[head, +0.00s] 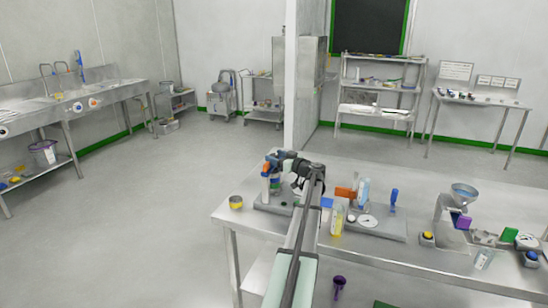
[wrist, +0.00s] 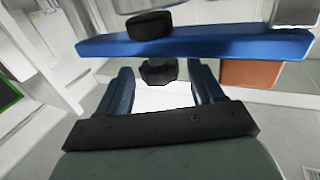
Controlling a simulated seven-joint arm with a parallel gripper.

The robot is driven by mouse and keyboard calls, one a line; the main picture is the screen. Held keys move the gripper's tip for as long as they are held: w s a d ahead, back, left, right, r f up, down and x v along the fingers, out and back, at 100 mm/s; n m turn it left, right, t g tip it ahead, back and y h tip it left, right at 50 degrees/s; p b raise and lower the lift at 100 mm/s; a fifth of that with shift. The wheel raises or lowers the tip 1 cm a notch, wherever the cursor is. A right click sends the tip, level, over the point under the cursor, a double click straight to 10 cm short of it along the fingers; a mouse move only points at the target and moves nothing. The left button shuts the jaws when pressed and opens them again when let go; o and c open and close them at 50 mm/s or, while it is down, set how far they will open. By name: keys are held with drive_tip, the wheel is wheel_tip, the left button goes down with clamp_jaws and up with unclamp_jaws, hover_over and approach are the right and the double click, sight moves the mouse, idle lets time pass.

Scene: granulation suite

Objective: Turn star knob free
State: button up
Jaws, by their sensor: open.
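A dark lobed knob (wrist: 158,73), apparently the star knob, sits just below a long blue bar (wrist: 225,43) in the wrist view. A black round cap (wrist: 150,25) is on the bar's upper side. My gripper (wrist: 162,68) is open, with one blue finger on each side of the dark knob. I cannot tell whether either finger touches it. In the head view my gripper (head: 290,168) is over the left part of the steel bench (head: 330,170), where the dark wrist and arm hide the knob.
An orange block (wrist: 250,74) is close to my right finger in the wrist view. In the head view, a yellow tub (head: 236,202) stands left of my arm.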

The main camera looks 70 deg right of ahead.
drive_tip(key=shift+x, duration=0.8)
drive_tip(key=c, duration=0.9)
drive_tip(key=shift+c, duration=0.2)
drive_tip(key=shift+d+n+y, duration=0.1)
drive_tip(key=shift+n+y, duration=0.2)
drive_tip(key=shift+y, duration=0.2)
drive_tip(key=n+t+y, duration=0.1)
drive_tip(key=n+y, duration=0.1)
drive_tip(key=y, duration=0.1)
drive_tip(key=shift+d+y, duration=0.15)
drive_tip(key=shift+y, duration=0.15)
drive_tip(key=shift+n+y, duration=1.7)
drive_tip(key=shift+y, duration=0.7)
drive_tip(key=shift+a+y, duration=0.25)
drive_tip(key=shift+y, duration=0.05)
